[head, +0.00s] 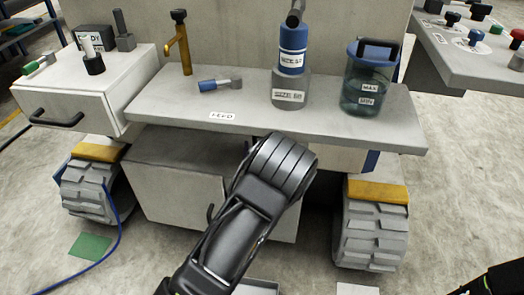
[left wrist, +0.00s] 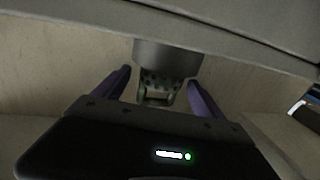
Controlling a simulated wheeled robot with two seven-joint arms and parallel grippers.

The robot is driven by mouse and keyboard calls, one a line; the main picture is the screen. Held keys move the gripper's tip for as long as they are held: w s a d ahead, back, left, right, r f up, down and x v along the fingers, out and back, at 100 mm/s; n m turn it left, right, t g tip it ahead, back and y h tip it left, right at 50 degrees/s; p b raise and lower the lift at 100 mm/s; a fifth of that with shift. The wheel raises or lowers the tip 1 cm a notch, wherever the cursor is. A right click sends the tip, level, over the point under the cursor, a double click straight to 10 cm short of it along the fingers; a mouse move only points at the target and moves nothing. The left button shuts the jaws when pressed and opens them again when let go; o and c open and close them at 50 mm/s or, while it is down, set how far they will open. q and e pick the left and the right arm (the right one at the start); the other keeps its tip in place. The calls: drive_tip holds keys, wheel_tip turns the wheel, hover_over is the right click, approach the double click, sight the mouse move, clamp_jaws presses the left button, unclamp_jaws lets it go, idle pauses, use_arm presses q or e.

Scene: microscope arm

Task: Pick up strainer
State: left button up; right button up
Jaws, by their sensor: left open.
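In the left wrist view a grey cylinder (left wrist: 167,55) hangs from the underside of a surface. Its lower end is a dark perforated part (left wrist: 158,80) with a small greenish bracket, which looks like the strainer. My left gripper (left wrist: 160,78) is open, with one dark purple finger on each side of this part and gaps visible between. I cannot tell whether either finger touches it. In the head view my left arm reaches up to the front edge of the shelf, and its gripper is hidden.
The grey shelf (head: 170,98) carries a tap, a blue-handled tool (head: 220,85), a blue labelled bottle (head: 292,50) and a clear blue-lidded jar (head: 370,80). A drawer box (head: 75,92) stands left. Tracked wheels (head: 370,230) flank the space below.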

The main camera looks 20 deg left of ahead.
use_arm(q)
drive_tip(key=b+x, duration=0.1)
drive_tip(key=x, duration=0.3)
drive_tip(key=shift+w+a+f+b, duration=0.1)
drive_tip(key=shift+f+b, duration=0.15)
drive_tip(key=shift+b, duration=0.1)
drive_tip(key=shift+w+a+r, duration=0.1)
drive_tip(key=shift+w+a, duration=0.1)
drive_tip(key=shift+w, duration=0.25)
drive_tip(key=shift+c, duration=0.3)
drive_tip(key=c, duration=1.5)
